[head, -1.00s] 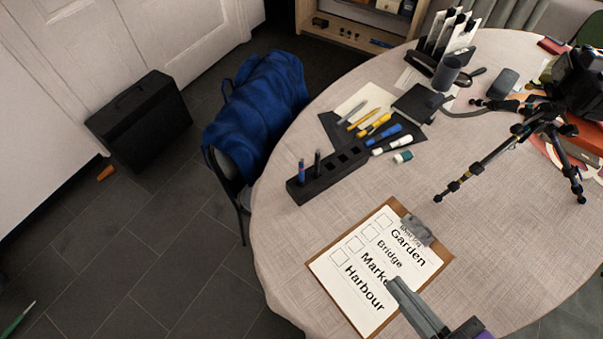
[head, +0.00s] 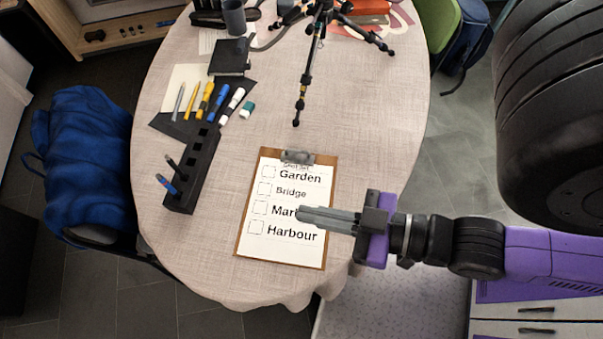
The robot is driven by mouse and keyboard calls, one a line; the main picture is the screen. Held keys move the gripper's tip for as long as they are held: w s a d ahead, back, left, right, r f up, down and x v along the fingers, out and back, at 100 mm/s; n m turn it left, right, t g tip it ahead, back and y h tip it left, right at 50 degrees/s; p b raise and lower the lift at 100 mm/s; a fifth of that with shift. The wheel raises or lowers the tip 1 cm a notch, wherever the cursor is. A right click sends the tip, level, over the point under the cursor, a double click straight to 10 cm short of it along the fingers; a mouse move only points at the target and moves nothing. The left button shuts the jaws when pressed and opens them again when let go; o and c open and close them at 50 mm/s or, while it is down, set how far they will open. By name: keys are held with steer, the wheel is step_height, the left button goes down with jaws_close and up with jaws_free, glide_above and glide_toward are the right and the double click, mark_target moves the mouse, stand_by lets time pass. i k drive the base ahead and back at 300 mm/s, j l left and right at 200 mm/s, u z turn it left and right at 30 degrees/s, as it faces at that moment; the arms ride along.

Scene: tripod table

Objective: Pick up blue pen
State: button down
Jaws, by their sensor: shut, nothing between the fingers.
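A blue pen (head: 166,184) stands tilted in the near end of a black slotted holder (head: 205,155) on the table. A thicker blue marker (head: 217,104) lies on a dark mat beyond the holder, in a row of pens. My gripper (head: 303,215) is shut and empty. It points left over the clipboard (head: 249,235), to the right of the holder and well apart from both blue items. Its fingertips cover part of the printed word on the third line.
A dark pen (head: 175,164) stands in the holder near the blue pen. Yellow, grey, white and green-capped writing tools lie behind, near a black notebook (head: 229,57). A tripod (head: 310,60) stands at the back. Bare cloth lies between holder and clipboard.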

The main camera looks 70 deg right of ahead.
mark_target(166, 183)
steer(key=k+l, duration=0.15)
steer(key=k, duration=0.3)
steer(key=k+l, duration=0.15)
steer(key=k, duration=0.3)
